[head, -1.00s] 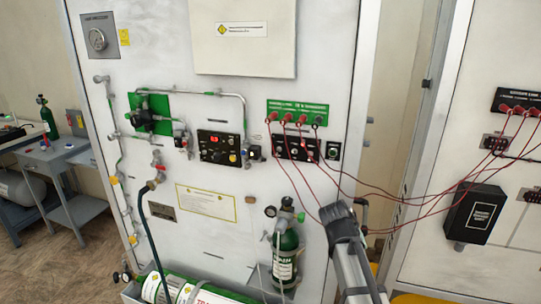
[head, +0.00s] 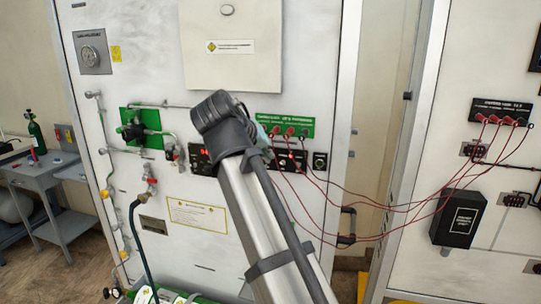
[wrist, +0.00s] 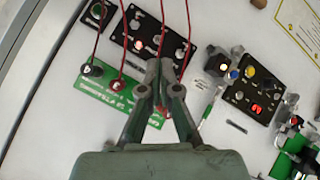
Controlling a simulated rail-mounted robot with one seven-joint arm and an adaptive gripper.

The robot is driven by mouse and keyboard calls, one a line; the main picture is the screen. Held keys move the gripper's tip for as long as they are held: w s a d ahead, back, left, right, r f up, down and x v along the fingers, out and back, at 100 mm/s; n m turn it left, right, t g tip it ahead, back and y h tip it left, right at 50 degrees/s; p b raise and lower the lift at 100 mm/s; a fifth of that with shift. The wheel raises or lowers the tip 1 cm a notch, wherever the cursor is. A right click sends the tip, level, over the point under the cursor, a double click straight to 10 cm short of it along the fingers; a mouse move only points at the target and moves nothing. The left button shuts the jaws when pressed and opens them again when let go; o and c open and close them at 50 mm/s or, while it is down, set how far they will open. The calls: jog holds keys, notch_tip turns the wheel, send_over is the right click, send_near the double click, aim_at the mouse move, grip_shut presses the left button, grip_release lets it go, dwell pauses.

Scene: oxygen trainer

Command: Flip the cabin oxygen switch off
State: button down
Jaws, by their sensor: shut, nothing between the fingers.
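The cabin oxygen switch cannot be picked out by name, because the labels are too small to read. A black panel with several small switches (wrist: 150,38) and a lit lamp sits by the green lead strip (wrist: 100,88) in the wrist view. Another black control panel (wrist: 248,88) with a red display and knobs is to its right. In the head view the switch panel (head: 289,163) is partly hidden by my arm, and so is the display panel (head: 199,163). My gripper (wrist: 163,72) is shut and empty, overlapping the strip's right end in the wrist view. Contact cannot be told.
Red leads (head: 325,201) run from the green strip to the right-hand wall panel, beside my arm. Pipes and a valve on a green plate (head: 141,127) are on the left. A black box (head: 460,217) hangs on the right wall. The lower board is mostly bare.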

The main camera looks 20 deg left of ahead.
aim_at(282, 163)
jog(key=shift+s+a+r+t, duration=0.15)
jog(key=shift+s+a+r, duration=0.1)
jog(key=shift+r, duration=0.4)
jog(key=shift+s+a+r+t, duration=0.15)
jog(key=shift+s+r, duration=0.05)
jog(key=shift+r, duration=0.4)
jog(key=shift+w, duration=0.1)
jog(key=p+x, duration=0.2)
jog(key=x, duration=0.8)
jog(key=shift+a+f, duration=0.1)
